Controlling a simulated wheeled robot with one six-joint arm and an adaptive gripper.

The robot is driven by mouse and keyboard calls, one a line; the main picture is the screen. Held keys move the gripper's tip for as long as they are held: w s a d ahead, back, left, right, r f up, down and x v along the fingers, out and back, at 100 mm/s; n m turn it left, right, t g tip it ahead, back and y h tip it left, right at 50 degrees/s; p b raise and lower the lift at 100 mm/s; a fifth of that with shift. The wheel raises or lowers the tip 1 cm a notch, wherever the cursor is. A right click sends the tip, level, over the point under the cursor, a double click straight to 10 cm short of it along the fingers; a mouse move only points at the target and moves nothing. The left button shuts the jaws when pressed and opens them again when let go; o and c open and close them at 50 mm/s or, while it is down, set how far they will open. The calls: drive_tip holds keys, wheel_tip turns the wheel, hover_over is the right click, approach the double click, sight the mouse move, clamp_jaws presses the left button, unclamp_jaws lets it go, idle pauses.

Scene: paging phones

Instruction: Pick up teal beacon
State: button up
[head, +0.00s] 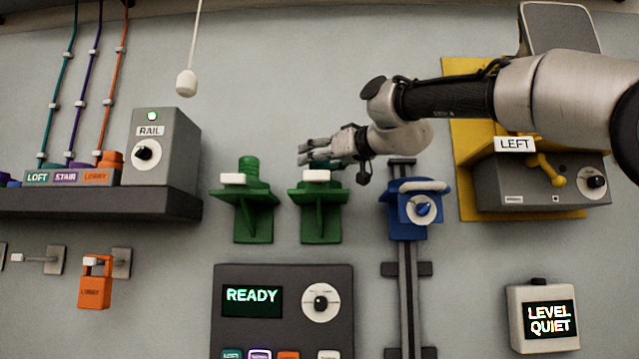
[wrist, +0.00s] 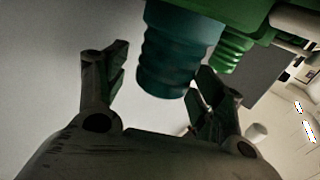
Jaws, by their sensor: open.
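The teal beacon (wrist: 178,55) is a dark teal ribbed cylinder seated on a green bracket (wrist: 225,10) in the wrist view. In the head view it is mostly hidden behind my gripper (head: 306,152), above the right green wall bracket (head: 322,208). My gripper is open, and in the wrist view its fingers (wrist: 162,68) lie on either side of the beacon's end. I cannot tell whether either finger touches it.
A green beacon (head: 248,166) stands on the left bracket (head: 245,212), close beside. A blue slider (head: 411,212) on a rail (head: 405,290) is to the right. A white pull cord knob (head: 186,83) hangs upper left. A READY panel (head: 283,277) is below.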

clamp_jaws()
drive_tip(key=shift+r, duration=0.1)
idle(0.3)
